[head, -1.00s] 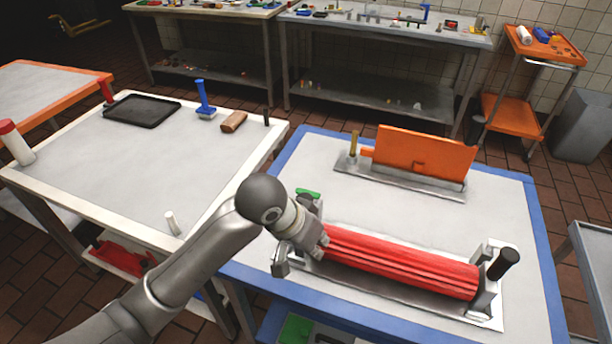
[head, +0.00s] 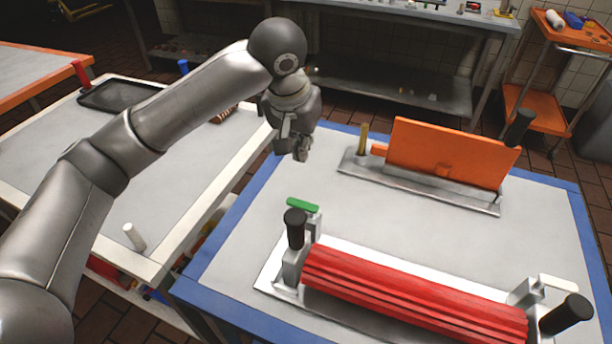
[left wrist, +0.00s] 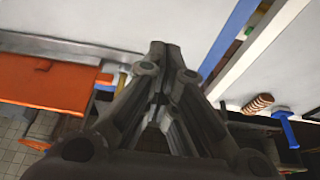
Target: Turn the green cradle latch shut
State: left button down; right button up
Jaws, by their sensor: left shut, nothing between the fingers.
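The green latch (head: 303,206) sits at the left end of the cradle (head: 268,272), next to a black-topped post (head: 295,230). It points roughly left to right across the picture; I cannot tell whether it is fully shut. A ridged red roll (head: 410,290) lies in the cradle, with a white latch (head: 558,284) and a black handle (head: 567,314) at its right end. My left gripper (head: 301,156) is shut and empty, raised above the table and behind the green latch, apart from it. Its closed fingers also show in the left wrist view (left wrist: 158,48). My right gripper is not in view.
An orange plate (head: 445,155) stands upright in a metal holder (head: 420,188) behind the cradle, with a brass pin (head: 363,140) at its left. A white-edged table (head: 60,170) with a dark tray (head: 118,96) and a small white cylinder (head: 134,237) is at left.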

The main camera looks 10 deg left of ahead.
aim_at(302, 209)
pick_arm(q)
notch_tip(302, 209, down, 9)
jog(key=s+p, duration=0.1)
jog(key=shift+s, duration=0.3)
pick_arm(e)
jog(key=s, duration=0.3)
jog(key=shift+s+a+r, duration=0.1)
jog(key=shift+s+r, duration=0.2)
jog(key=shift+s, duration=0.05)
pick_arm(q)
jog(key=shift+w+a, duration=0.1)
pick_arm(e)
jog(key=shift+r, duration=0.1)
